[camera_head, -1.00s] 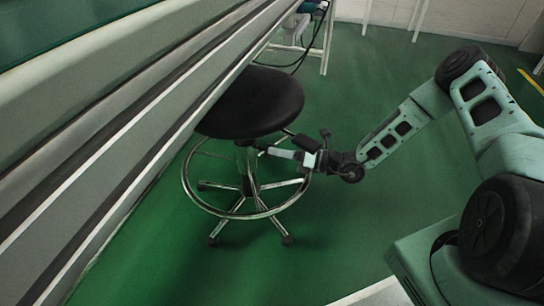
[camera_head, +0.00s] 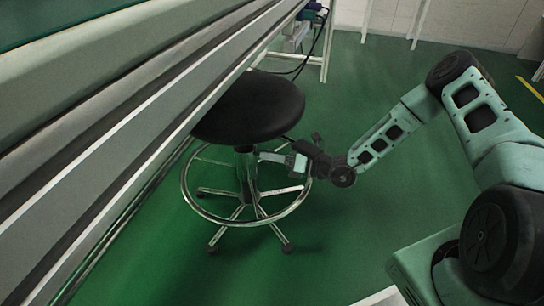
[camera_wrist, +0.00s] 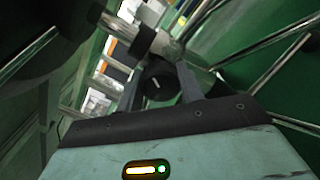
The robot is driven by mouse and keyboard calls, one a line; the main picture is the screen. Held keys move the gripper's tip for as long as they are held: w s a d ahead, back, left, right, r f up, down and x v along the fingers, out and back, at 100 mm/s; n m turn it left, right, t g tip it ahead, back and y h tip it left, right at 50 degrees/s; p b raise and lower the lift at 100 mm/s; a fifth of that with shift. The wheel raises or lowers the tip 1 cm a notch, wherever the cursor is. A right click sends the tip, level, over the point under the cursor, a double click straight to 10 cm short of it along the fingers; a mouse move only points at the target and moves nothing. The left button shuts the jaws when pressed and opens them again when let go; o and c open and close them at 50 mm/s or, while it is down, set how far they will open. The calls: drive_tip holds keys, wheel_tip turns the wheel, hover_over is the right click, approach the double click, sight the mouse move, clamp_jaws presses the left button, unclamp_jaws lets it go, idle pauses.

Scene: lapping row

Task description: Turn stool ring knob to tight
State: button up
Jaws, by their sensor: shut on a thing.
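The stool has a round black seat (camera_head: 250,106), a chrome column and a chrome foot ring (camera_head: 229,220) around its base. The ring knob (camera_wrist: 158,84) is black and round with a short white mark, in the middle of the wrist view beside the chrome column. My gripper (camera_wrist: 160,76) has a finger on each side of the knob and is shut on it. In the head view my gripper (camera_head: 262,156) reaches in from the right below the seat; the knob is too small to make out there.
A long grey bench edge (camera_head: 150,110) runs diagonally at the left, close to the seat. A white-legged stand with cables (camera_head: 318,50) is behind the stool.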

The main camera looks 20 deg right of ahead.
drive_tip(key=shift+r+p, duration=0.15)
drive_tip(key=shift+p, duration=0.15)
drive_tip(key=n+p, duration=0.2)
drive_tip(key=p, duration=0.2)
drive_tip(key=shift+r+n, duration=0.2)
drive_tip(key=shift+n, duration=0.2)
drive_tip(key=n+p, duration=0.1)
drive_tip(key=p, duration=0.1)
drive_tip(key=shift+f+n+p, duration=0.1)
drive_tip(key=shift+n+p, duration=0.3)
drive_tip(key=shift+f+n+p, duration=0.1)
drive_tip(key=shift+n+p, duration=0.5)
drive_tip(key=shift+p, duration=0.05)
drive_tip(key=shift+f, duration=0.1)
drive_tip(key=o, duration=1)
